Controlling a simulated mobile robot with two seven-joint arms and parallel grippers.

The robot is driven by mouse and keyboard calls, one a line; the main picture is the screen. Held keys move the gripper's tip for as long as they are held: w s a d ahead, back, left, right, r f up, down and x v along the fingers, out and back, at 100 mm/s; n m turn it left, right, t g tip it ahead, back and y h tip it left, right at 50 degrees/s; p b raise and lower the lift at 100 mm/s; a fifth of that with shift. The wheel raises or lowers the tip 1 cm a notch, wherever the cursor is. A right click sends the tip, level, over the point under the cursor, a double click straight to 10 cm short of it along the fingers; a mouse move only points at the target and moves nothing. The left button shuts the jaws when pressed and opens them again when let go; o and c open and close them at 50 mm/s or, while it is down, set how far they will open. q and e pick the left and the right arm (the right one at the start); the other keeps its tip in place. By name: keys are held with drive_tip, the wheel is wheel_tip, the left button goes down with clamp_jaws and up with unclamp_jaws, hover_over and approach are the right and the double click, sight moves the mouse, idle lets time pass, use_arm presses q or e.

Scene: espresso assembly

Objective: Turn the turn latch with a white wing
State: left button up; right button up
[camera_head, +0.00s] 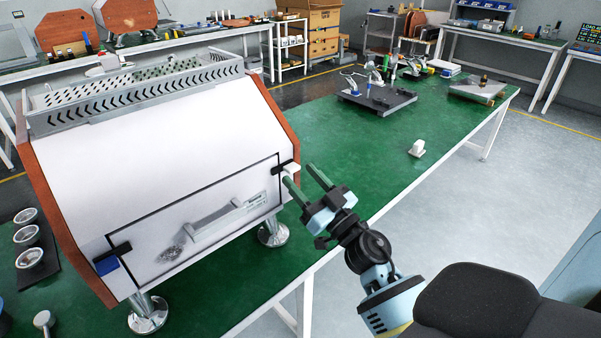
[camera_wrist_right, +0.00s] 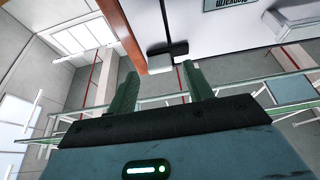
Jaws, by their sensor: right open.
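The turn latch with a white wing (camera_head: 291,169) sits at the right edge of the front panel of a white machine (camera_head: 150,130) with wooden sides. Its black mount lies against the panel's corner. My right gripper (camera_head: 301,174) is open and empty, its green fingers pointing at the latch. In the right wrist view the pale wing (camera_wrist_right: 159,64) shows beyond and between the fingertips (camera_wrist_right: 156,62). I cannot tell whether a finger touches it. A second latch with a blue wing (camera_head: 107,265) is at the panel's lower left. My left gripper is not in view.
The panel has a grey handle (camera_head: 215,220). The machine stands on metal feet (camera_head: 274,234) on a green table (camera_head: 350,150). A small white object (camera_head: 417,148) and a dark board with parts (camera_head: 376,98) are farther right. The table between is clear.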

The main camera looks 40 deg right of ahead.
drive_tip(key=shift+x, duration=0.8)
drive_tip(key=shift+c, duration=0.4)
drive_tip(key=c, duration=0.9)
